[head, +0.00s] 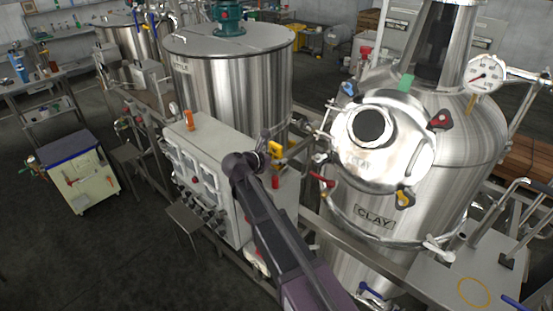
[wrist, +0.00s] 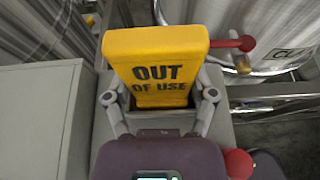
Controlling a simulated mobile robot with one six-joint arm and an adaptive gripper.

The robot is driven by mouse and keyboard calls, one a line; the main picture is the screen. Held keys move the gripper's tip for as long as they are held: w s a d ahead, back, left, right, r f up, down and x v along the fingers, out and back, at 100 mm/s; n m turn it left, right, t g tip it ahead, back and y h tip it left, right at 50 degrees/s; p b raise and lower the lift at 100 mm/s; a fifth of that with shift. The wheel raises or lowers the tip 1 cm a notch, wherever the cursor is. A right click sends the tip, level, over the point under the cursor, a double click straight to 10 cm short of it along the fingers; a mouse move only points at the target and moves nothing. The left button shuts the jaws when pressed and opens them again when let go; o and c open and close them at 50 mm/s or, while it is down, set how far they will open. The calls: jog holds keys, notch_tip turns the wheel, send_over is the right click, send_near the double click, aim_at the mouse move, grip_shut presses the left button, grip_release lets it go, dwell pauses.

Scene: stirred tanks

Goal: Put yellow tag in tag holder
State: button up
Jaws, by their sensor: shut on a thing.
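The yellow tag (wrist: 155,48) has "OUT OF USE" in black letters and fills the upper middle of the wrist view. My gripper (wrist: 160,98) is shut on its lower part, one finger at each side. In the head view the tag (head: 275,149) shows small and yellow just beyond my gripper (head: 265,155), near the right end of the grey control cabinet. A grey surface lies below the tag, and I cannot tell whether the tag touches anything there.
The grey control cabinet (head: 195,165) stands left of my gripper; its top (wrist: 40,120) shows at left in the wrist view. A red-knobbed lever (wrist: 240,43) lies close right of the tag. Steel tank CLAY (head: 375,255) stands right, another steel tank (head: 230,85) behind.

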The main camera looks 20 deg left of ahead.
jog(key=shift+f, duration=0.15)
jog(key=o, duration=1.1)
jog(key=shift+r, duration=0.25)
jog(key=p+v, duration=0.4)
jog(key=v, duration=0.8)
jog(key=shift+p, duration=0.3)
